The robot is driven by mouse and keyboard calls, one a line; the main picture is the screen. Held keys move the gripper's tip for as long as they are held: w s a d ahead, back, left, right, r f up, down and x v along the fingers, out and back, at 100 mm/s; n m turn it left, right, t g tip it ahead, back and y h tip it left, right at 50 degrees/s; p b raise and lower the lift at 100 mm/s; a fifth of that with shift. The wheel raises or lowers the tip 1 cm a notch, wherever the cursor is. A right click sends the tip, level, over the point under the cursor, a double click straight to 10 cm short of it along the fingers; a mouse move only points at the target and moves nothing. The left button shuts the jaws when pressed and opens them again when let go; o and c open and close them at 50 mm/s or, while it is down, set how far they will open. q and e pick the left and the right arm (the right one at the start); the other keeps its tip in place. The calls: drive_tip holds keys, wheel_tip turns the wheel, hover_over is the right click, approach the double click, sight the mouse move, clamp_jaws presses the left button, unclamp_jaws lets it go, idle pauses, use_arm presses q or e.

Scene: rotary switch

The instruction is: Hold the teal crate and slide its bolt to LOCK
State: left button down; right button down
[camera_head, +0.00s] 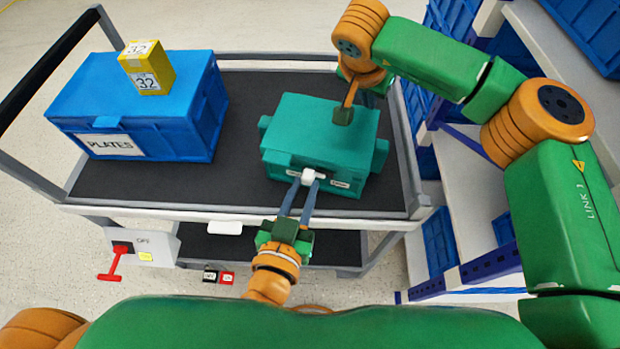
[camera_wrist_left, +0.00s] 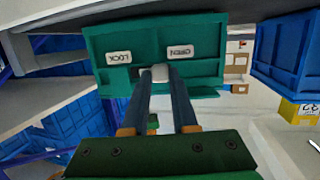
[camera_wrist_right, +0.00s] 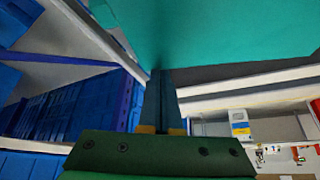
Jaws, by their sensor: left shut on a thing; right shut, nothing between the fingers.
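The teal crate (camera_head: 340,120) stands on the right half of the cart top. Its near face shows a LOCK label (camera_wrist_left: 118,57) and an OPEN label (camera_wrist_left: 180,51), inverted in the left wrist view. A small white bolt knob (camera_head: 309,177) sits between them; it also shows in the left wrist view (camera_wrist_left: 160,72). My left gripper (camera_head: 307,184) reaches in from the front, shut on the knob. My right gripper (camera_head: 343,114) is shut and empty at the crate's upper far side. Its fingers meet the teal surface in the right wrist view; contact is unclear.
A blue PLATES box (camera_head: 140,105) with a yellow block (camera_head: 147,68) on its lid stands on the cart's left. Dark cart top lies bare between the boxes. Cart rails (camera_head: 412,150) edge the surface. A shelf with blue bins stands right. A red lever (camera_head: 113,262) hangs lower left.

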use_arm(q)
drive_tip(key=shift+s+d+f, duration=0.1)
drive_tip(key=shift+s+d, duration=0.1)
drive_tip(key=shift+d, duration=0.45)
drive_tip(key=shift+s+d, duration=0.15)
drive_tip(key=shift+d, duration=0.5)
use_arm(e)
drive_tip(key=shift+f, duration=0.2)
use_arm(q)
drive_tip(key=c, duration=0.7)
unclamp_jaws()
use_arm(e)
drive_tip(key=shift+s, duration=0.1)
use_arm(q)
drive_tip(key=v, duration=0.5)
use_arm(e)
drive_tip(key=shift+r, duration=0.15)
wheel_tip(320, 180, up, 6)
drive_tip(key=p, duration=0.5)
drive_tip(key=shift+r, duration=0.1)
use_arm(q)
wheel_tip(320, 180, up, 5)
drive_tip(key=shift+w+r, duration=0.1)
drive_tip(key=shift+w, duration=0.05)
use_arm(e)
drive_tip(key=shift+w, duration=0.2)
